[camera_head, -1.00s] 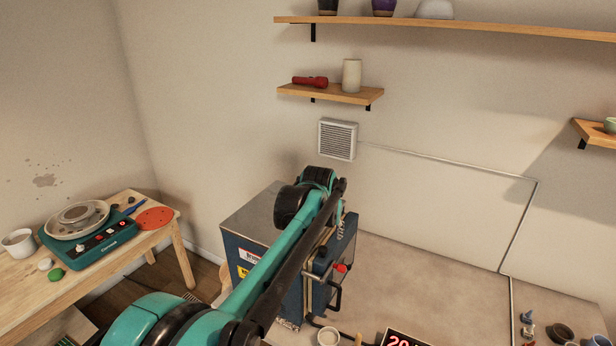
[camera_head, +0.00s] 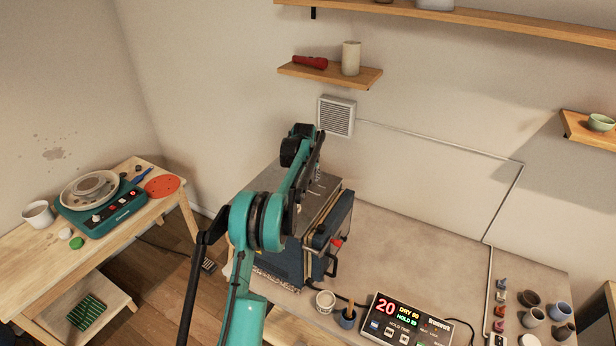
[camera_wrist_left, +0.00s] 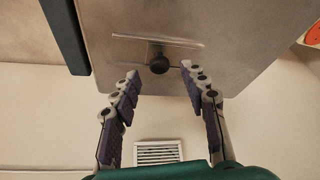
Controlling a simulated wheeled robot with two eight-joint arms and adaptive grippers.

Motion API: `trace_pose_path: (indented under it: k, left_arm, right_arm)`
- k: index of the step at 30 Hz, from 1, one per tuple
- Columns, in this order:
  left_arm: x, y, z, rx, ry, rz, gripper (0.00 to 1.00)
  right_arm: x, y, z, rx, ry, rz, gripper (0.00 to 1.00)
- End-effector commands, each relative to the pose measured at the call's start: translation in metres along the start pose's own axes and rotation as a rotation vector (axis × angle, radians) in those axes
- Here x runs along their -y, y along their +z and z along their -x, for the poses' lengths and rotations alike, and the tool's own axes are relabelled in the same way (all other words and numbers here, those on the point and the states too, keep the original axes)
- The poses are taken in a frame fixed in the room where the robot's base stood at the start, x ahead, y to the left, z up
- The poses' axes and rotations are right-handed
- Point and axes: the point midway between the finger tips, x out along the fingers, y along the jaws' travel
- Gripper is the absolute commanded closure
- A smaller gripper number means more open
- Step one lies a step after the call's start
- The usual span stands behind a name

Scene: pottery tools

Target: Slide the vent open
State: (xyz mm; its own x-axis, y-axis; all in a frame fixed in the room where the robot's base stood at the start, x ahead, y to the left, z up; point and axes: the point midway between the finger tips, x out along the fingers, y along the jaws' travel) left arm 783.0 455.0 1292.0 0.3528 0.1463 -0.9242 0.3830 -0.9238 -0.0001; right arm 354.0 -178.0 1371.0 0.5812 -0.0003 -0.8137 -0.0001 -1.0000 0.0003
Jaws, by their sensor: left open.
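The kiln (camera_head: 285,258) is a dark blue box with a grey metal top, standing on the bench at centre. In the left wrist view its metal top plate (camera_wrist_left: 225,40) has a slot and a round dark knob (camera_wrist_left: 159,65), which looks like the vent's slider. My left gripper (camera_wrist_left: 160,71) is open, with its two fingers apart on either side of the knob. Whether they touch it I cannot tell; a gap shows on both sides. In the head view my left arm hides part of the kiln top. My right gripper is not in view.
A white louvred grille (camera_head: 337,116) is on the wall behind the kiln. A pottery wheel (camera_head: 92,195) is on the left table. A shelf (camera_head: 330,74) hangs above.

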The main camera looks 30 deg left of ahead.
Motion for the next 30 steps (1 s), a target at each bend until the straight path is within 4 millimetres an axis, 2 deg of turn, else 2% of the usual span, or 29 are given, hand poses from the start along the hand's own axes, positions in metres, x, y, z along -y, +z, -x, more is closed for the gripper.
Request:
trace_pose_path:
  k: [6,15,20,26,30]
  left_arm:
    - [0.000,-0.001,-0.022,0.000,0.000,0.000,0.56]
    - [0.000,0.000,-0.025,0.000,0.000,0.000,0.56]
    - [0.000,0.000,-0.025,0.000,0.000,0.000,0.98]
    - [-0.002,0.000,-0.025,-0.001,0.000,-0.001,1.00]
    - [-0.016,0.006,-0.024,-0.001,0.001,-0.003,1.00]
  right_arm:
    - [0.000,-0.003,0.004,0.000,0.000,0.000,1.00]
    - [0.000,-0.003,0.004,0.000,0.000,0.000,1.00]
    - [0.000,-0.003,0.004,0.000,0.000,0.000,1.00]
    - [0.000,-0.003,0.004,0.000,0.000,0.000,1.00]
    - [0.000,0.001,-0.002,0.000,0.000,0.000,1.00]
